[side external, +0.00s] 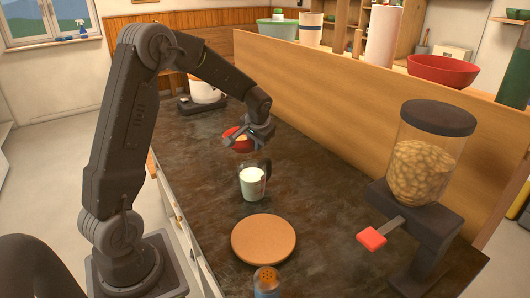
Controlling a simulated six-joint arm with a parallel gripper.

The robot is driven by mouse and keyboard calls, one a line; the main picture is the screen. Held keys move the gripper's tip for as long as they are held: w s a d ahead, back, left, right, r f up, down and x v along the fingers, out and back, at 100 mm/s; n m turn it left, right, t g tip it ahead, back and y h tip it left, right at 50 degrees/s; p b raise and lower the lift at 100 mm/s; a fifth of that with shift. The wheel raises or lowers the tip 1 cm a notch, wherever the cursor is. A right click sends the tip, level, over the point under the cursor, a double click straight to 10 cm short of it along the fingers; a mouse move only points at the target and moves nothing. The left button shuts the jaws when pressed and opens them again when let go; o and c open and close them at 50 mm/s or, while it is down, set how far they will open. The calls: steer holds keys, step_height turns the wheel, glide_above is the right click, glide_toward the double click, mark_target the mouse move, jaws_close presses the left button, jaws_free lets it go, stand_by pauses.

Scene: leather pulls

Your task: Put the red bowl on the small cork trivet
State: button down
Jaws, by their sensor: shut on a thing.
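A small red bowl (234,146) with something pale in it is at the far middle of the dark counter, partly hidden by my gripper. My gripper (247,138) points down at the bowl's right side and is shut on it, apparently at the rim. Whether the bowl touches the counter is hard to tell. A round cork trivet (263,240) lies flat and bare on the near part of the counter.
A glass mug of pale liquid (252,184) stands between bowl and trivet. A shaker (267,283) stands at the trivet's near edge. A dispenser (420,165) with a red lever is at right.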

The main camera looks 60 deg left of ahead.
steer(key=s+a+r, duration=0.1)
steer(key=s, duration=0.1)
steer(key=s+a+r, duration=0.4)
steer(key=s, duration=0.1)
steer(key=shift+r, duration=0.15)
steer(key=shift+s+r, duration=0.1)
steer(key=shift+r, duration=0.2)
step_height(320, 180, up, 5)
steer(key=m+t+h, duration=0.3)
steer(key=m+t, duration=0.1)
steer(key=m, duration=0.9)
glide_above(267, 249)
steer(key=s, duration=0.2)
steer(key=f, duration=0.9)
steer(key=shift+s+d+f, duration=0.2)
steer(key=shift+s+f, duration=0.05)
steer(key=shift+f, duration=2.4)
